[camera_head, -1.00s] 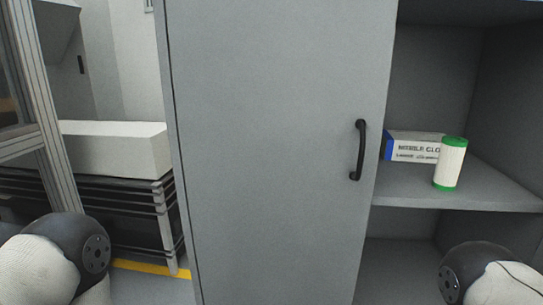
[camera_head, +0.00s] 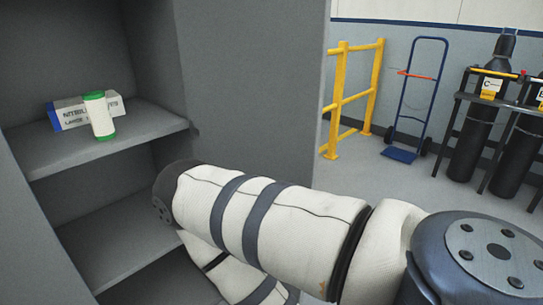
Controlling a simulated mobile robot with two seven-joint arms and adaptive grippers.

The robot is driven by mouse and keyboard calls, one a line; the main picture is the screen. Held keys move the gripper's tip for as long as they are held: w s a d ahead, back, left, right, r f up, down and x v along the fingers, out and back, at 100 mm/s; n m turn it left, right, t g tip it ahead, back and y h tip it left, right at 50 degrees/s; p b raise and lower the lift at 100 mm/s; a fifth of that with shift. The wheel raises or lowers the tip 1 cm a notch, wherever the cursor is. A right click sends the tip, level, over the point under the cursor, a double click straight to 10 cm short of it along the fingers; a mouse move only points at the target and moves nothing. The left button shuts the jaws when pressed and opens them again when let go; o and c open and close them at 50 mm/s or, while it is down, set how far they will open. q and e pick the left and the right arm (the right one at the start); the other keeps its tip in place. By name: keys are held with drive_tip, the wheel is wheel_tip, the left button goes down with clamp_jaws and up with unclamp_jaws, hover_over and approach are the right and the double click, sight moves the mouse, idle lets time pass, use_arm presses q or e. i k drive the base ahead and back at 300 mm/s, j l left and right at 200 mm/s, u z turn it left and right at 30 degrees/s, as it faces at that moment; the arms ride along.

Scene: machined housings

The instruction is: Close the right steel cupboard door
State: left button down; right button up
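The right steel cupboard door (camera_head: 255,85) stands open as a plain grey panel in the middle of the head view. The cupboard's open inside is to its left, with a grey shelf (camera_head: 150,137). My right arm reaches in from the lower right and crosses in front of the door's lower part, hiding some of it. The arm's elbow is in front of the cupboard opening, and the arm folds back below. My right gripper is out of view. My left gripper is out of view. No handle shows on the visible door face.
A nitrile glove box (camera_head: 68,116) and a white roll with green ends (camera_head: 100,118) are on the shelf. Beyond the door are a yellow rail (camera_head: 340,100), a blue hand truck (camera_head: 421,100) and dark gas cylinders (camera_head: 477,125) in a rack. Grey floor between is clear.

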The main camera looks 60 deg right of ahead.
sight(253, 72)
drive_tip(key=k+l, duration=0.15)
drive_tip(key=l, duration=0.2)
drive_tip(key=k+l, duration=0.15)
drive_tip(key=l, duration=0.2)
drive_tip(key=k+l, duration=0.15)
drive_tip(key=l, duration=0.15)
drive_tip(key=k+l+u, duration=0.1)
drive_tip(key=l, duration=0.25)
drive_tip(key=i+l, duration=0.1)
drive_tip(key=l, duration=0.4)
drive_tip(key=i+l, duration=0.15)
drive_tip(key=l, duration=0.4)
drive_tip(key=i+l+u, duration=0.1)
drive_tip(key=l, duration=0.4)
